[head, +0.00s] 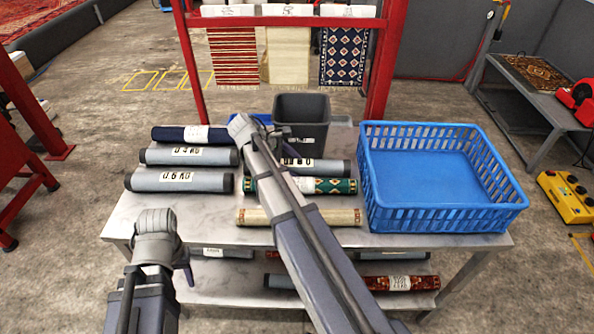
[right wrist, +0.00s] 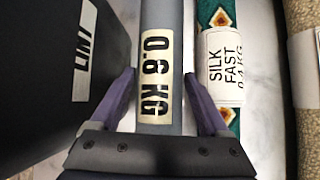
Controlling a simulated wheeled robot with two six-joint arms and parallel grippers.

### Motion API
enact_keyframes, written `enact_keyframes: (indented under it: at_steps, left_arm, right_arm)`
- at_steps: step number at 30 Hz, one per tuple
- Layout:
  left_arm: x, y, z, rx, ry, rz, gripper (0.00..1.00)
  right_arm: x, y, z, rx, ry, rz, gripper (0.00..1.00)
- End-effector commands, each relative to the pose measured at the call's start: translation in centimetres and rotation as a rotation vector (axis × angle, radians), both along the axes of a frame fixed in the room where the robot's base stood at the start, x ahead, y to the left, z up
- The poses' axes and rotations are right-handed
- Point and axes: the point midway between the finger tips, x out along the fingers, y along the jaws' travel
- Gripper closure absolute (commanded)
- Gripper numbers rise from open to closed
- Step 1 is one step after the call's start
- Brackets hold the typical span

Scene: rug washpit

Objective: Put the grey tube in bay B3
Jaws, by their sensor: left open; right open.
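Several grey tubes lie on the grey-white table. Two lie at the left: one marked 0.4 KG (head: 190,156) and one marked 0.6 KG (head: 180,181). Another grey tube (head: 325,168) lies in the middle, partly hidden by my right arm; it also shows in the right wrist view (right wrist: 161,30) with a KG label. My right gripper (head: 268,134) is open, its purple fingers (right wrist: 160,78) on either side of that tube; I cannot tell if they touch it. My left gripper (head: 184,266) is open and empty at the table's front left. No bay marked B3 is legible.
A blue basket (head: 440,212) stands at the right. A dark lint bin (head: 303,120) is behind the middle tube. A green patterned roll (head: 335,186) and a beige roll (head: 340,217) lie in front. A lower shelf (head: 225,288) holds more rolls.

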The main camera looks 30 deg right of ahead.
Motion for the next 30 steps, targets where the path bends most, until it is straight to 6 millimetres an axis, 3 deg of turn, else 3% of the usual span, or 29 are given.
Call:
enact_keyframes:
  at_steps: [2,21,30]
  left_arm:
    - [0.00,0.01,0.04,0.000,0.000,0.000,0.50]
    - [0.00,0.00,0.04,0.000,0.000,0.000,0.50]
    - [0.00,0.00,0.06,0.000,0.000,0.000,0.50]
  right_arm:
    - [0.01,0.02,0.05,0.000,0.000,0.000,0.26]
    - [0.02,0.05,0.04,0.000,0.000,0.000,0.98]
    - [0.01,0.02,0.08,-0.002,0.000,-0.001,1.00]
